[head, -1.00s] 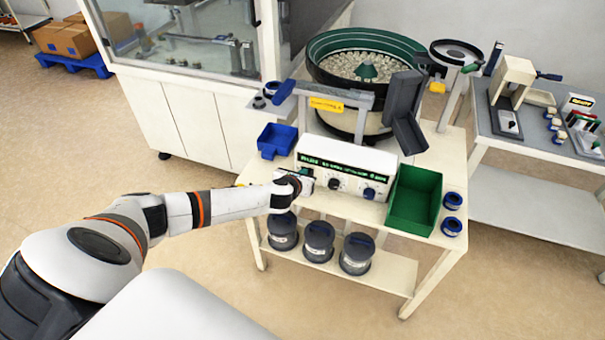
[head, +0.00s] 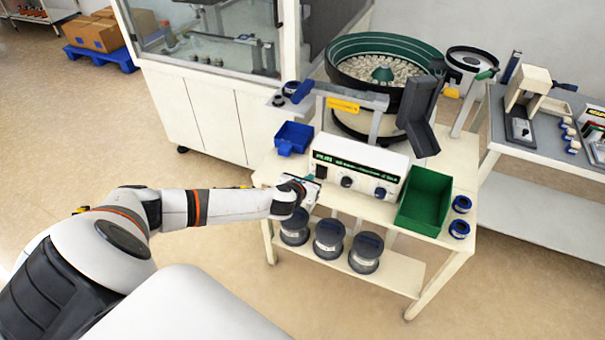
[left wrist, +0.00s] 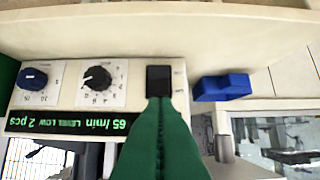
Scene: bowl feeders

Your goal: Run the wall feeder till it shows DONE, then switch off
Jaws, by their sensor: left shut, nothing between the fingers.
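The wall feeder is a white control box (head: 352,158) with a green-lettered display (head: 360,168), below a green-rimmed bowl (head: 340,50) of small pale parts. A black rocker switch (left wrist: 159,79) is beside a black knob (left wrist: 97,78) and a blue knob (left wrist: 33,78). My left gripper (head: 314,184) is shut and empty in front of the box's switch end. Its green fingertips (left wrist: 160,100) overlap the switch's lower edge in the picture; I cannot tell if they touch. My right gripper is not visible.
A blue bin (head: 293,137) stands left of the box and a green bin (head: 425,203) right of it. Two blue-ringed spools (head: 460,216) lie at the table's right edge. Dark canisters (head: 329,238) stand on the lower shelf. A second table (head: 530,215) is at right.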

